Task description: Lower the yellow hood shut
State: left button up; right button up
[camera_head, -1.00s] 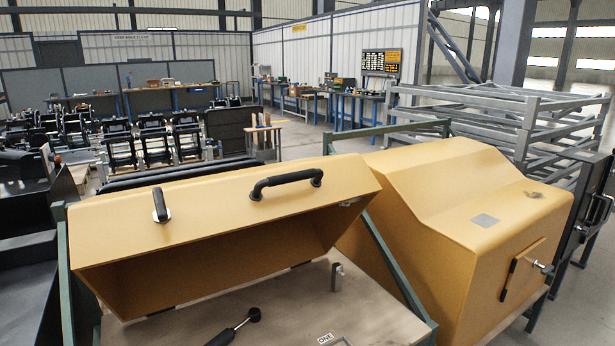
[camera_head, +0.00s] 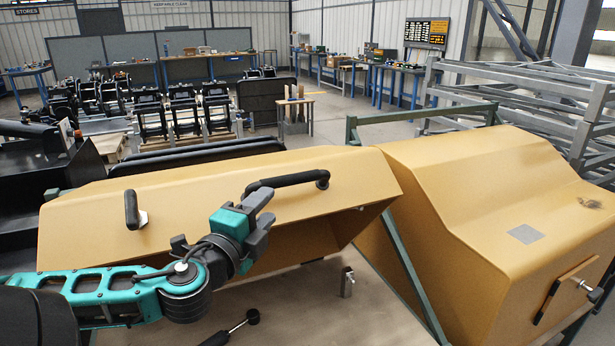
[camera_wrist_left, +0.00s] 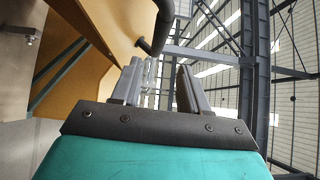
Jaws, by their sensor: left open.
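The yellow hood (camera_head: 190,200) is raised and tilted open, with its dark hollow underside facing me. It carries two black handles, a right one (camera_head: 288,182) and a left one (camera_head: 131,210). My left gripper (camera_head: 262,212) is in front of the hood, just below the right handle. In the left wrist view its two fingers (camera_wrist_left: 158,88) are apart with nothing between them, and the black handle (camera_wrist_left: 158,32) shows just beyond the fingertips. I cannot tell whether they touch. My right gripper is not in view.
A second yellow housing (camera_head: 490,200) stands to the right. Below the hood, a bench top (camera_head: 300,310) holds a small metal catch (camera_head: 347,282) and a black-handled tool (camera_head: 230,328). Grey metal racks (camera_head: 530,95) stand behind right.

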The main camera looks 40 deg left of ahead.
aim_at(287, 183)
pick_arm(q)
jog(key=b+x, duration=0.4)
jog(key=x, duration=0.4)
jog(key=shift+w+a+f, duration=0.1)
jog(key=shift+a+f, duration=0.05)
jog(key=shift+a, duration=0.05)
jog(key=shift+w+a+b, duration=0.15)
jog(key=shift+w+b, duration=0.5)
jog(key=shift+b, duration=0.2)
jog(key=shift+x, duration=0.75)
jog(key=shift+w+a, duration=0.15)
jog(key=shift+w, duration=0.35)
jog(key=shift+c, duration=0.2)
